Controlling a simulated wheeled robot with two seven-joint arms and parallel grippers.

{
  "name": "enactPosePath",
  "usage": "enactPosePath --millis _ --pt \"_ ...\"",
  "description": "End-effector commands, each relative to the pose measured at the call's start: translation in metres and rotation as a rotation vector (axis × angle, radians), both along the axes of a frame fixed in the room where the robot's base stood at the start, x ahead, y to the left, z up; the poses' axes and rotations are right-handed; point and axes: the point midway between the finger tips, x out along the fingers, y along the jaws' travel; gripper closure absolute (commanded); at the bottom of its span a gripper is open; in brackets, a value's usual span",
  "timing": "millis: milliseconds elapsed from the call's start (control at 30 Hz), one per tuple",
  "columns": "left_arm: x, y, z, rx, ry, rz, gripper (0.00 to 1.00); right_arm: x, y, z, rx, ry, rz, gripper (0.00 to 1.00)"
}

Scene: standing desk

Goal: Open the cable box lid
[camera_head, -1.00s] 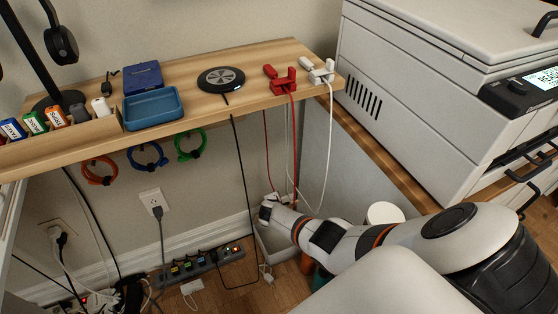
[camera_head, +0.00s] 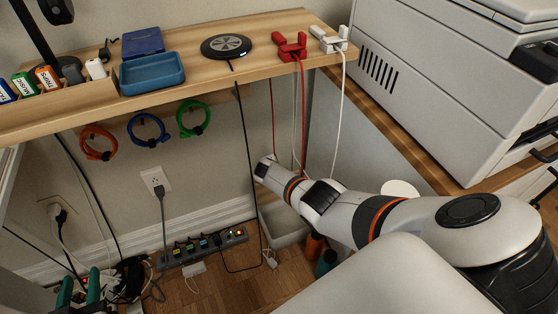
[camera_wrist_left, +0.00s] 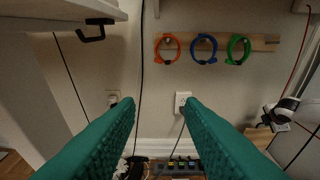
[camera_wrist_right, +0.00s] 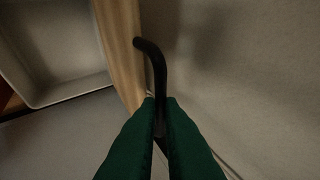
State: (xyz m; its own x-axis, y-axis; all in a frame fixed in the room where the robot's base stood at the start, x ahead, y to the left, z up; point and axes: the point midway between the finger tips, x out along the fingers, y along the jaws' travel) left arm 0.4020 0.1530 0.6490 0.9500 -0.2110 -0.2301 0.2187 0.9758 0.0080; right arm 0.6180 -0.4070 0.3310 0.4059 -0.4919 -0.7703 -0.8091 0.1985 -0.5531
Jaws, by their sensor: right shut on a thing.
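My right gripper (camera_wrist_right: 160,110) is shut on a black curved handle (camera_wrist_right: 150,55) beside a wooden strip (camera_wrist_right: 120,45) in the right wrist view. In the head view its fingers are hidden at the end of my right arm, below the desk's right end. I cannot tell for sure which thing is the cable box or its lid. My left gripper (camera_head: 80,290) is low at the bottom left of the head view. In the left wrist view its green fingers (camera_wrist_left: 160,140) are wide apart, with nothing between them.
A power strip (camera_head: 203,248) and loose cables lie on the floor. A pale open bin (camera_head: 285,240) stands below my right arm. The wooden desk (camera_head: 205,88) holds a blue tray (camera_head: 152,88) and chargers. A printer (camera_head: 440,90) stands at right.

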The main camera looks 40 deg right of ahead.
Motion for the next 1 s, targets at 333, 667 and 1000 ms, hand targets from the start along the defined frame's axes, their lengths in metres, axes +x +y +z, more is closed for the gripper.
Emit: enactPosePath --millis 333,667,1000 --pt "0.006 -0.005 0.019 -0.031 -0.121 -0.008 0.65 0.008 -0.004 0.004 -0.004 -0.006 0.002 1.00" --pt "0.006 -0.005 0.020 -0.031 -0.122 -0.008 0.65 0.009 -0.004 0.006 -0.005 -0.007 0.002 0.92" --pt "0.005 -0.005 0.019 -0.031 -0.121 -0.008 0.65 0.007 -0.002 0.003 -0.002 -0.003 0.001 0.71"
